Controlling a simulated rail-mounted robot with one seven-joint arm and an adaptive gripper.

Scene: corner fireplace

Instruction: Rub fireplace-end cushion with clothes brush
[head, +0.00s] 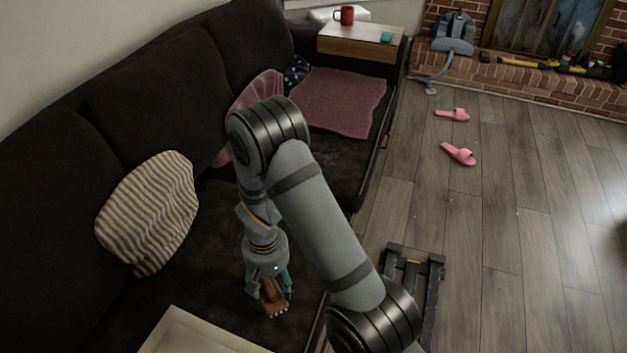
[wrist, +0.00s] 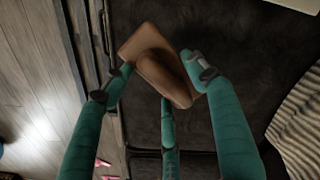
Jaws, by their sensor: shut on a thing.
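My gripper (head: 268,280), with teal fingers, is shut on a brown wooden clothes brush (head: 273,302), held over the near part of the dark sofa seat. In the wrist view the brush (wrist: 157,62) sits between the fingertips of my gripper (wrist: 158,76). I cannot tell whether the brush touches the seat. The fireplace-end seat cushion (head: 338,152) is dark brown, with faint lighter specks, at the far end of the sofa. A pink textured cloth (head: 340,101) covers its back part. My gripper is well apart from it, and my arm hides its left part.
A striped pillow (head: 150,212) leans on the sofa back. A pink cushion (head: 258,92) and a navy patterned one (head: 297,71) lie farther along. A wooden tray (head: 360,43) with a red mug (head: 346,15) is at the far arm. A pale tray (head: 195,335) is nearby.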

